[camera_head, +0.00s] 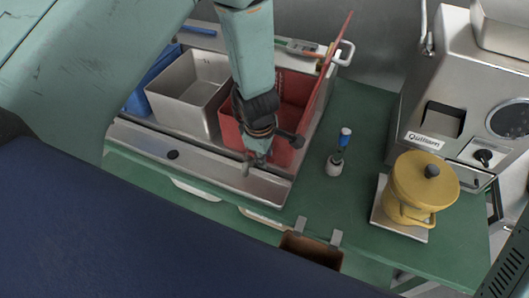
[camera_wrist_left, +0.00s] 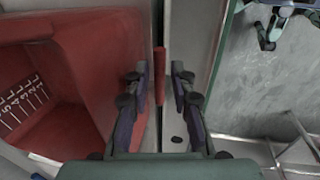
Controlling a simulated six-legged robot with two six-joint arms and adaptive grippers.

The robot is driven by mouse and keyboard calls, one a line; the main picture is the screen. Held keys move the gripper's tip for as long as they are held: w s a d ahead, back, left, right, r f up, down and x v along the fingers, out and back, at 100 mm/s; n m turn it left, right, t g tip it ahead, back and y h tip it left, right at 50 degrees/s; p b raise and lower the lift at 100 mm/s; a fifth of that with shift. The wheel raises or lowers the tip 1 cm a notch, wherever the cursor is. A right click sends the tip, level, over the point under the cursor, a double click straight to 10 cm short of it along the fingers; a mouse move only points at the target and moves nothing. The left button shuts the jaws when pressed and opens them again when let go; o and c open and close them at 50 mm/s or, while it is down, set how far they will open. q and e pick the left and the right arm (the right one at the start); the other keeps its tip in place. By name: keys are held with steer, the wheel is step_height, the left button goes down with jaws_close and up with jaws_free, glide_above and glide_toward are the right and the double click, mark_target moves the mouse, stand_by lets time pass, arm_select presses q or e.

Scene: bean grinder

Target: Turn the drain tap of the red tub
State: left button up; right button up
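The red tub (camera_head: 297,92) sits in a metal sink unit, right of a steel tub. In the left wrist view the red tub (camera_wrist_left: 75,70) fills the left side, with white scale marks inside. My left gripper (camera_head: 255,165) points down at the tub's front side and hides part of it. In the wrist view my left gripper (camera_wrist_left: 160,90) has its fingers apart, with a narrow red piece (camera_wrist_left: 160,75) showing between them. I cannot tell whether this piece is the drain tap, or whether a finger touches it. My right gripper is not in view.
The steel tub (camera_head: 190,92) stands left of the red one. A blue-topped tool (camera_head: 338,155) stands on the green counter (camera_head: 300,205). A yellow lidded pot (camera_head: 415,185) and a steel machine (camera_head: 440,110) stand at the right. A brown open box (camera_head: 312,250) hangs at the front edge.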

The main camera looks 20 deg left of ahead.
arm_select(q)
steer(key=shift+o, duration=0.8)
steer(key=shift+r, duration=0.15)
step_height(320, 180, up, 12)
steer(key=s, duration=0.2)
steer(key=shift+s+f, duration=0.15)
steer(key=shift+f, duration=0.05)
